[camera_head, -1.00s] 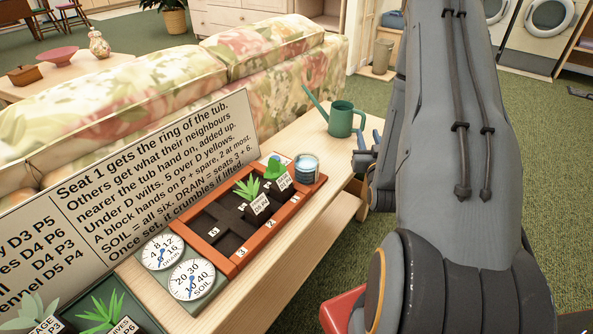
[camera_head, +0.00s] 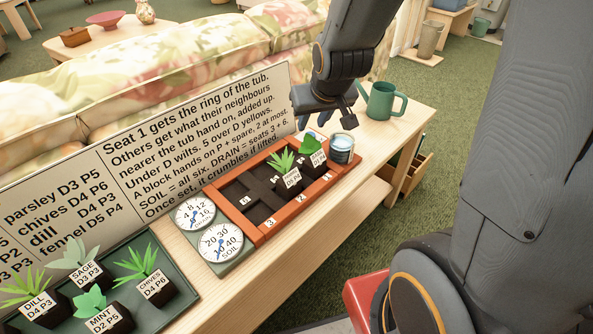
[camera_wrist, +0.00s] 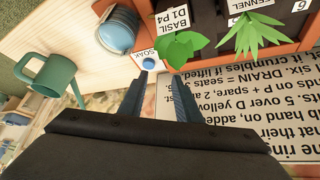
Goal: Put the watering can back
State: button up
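The green watering can (camera_head: 383,103) stands upright on the far end of the wooden table (camera_head: 418,103). In the wrist view the can (camera_wrist: 50,75) is at the left, apart from my fingers. My gripper (camera_head: 325,115) hangs above the back edge of the planter, left of the can. In the wrist view my gripper (camera_wrist: 158,92) has its two fingers apart with nothing held between them. A blue button (camera_wrist: 148,63) labelled SOAK shows just beyond the fingertips; I cannot tell if they touch it.
The orange planter (camera_head: 257,236) holds two labelled plants. A blue-topped jar (camera_head: 341,148) stands at its near-can end. Two dials (camera_head: 220,243), a tray of plants (camera_head: 172,262) and a text board (camera_head: 190,150) stand close by. The sofa (camera_head: 200,60) is behind.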

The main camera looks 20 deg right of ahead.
jog(key=s+a+r+n+g, duration=0.1)
jog(key=s+a+r+g, duration=0.1)
jog(key=s, duration=0.5)
jog(key=s+a+r+n+g, duration=0.1)
jog(key=s+a, duration=0.3)
jog(key=s, duration=0.4)
jog(key=s+a+r+g, duration=0.3)
jog(key=s+a+r, duration=0.1)
jog(key=s, duration=0.3)
jog(key=shift+s+n+y, duration=0.4)
jog(key=d+r+m+p, duration=0.3)
jog(key=d+r+p, duration=0.6)
jog(key=p, duration=0.9)
jog(key=shift+d+r+h+p, duration=0.2)
jog(key=shift+r+h+p, duration=0.1)
jog(key=shift+r, duration=0.4)
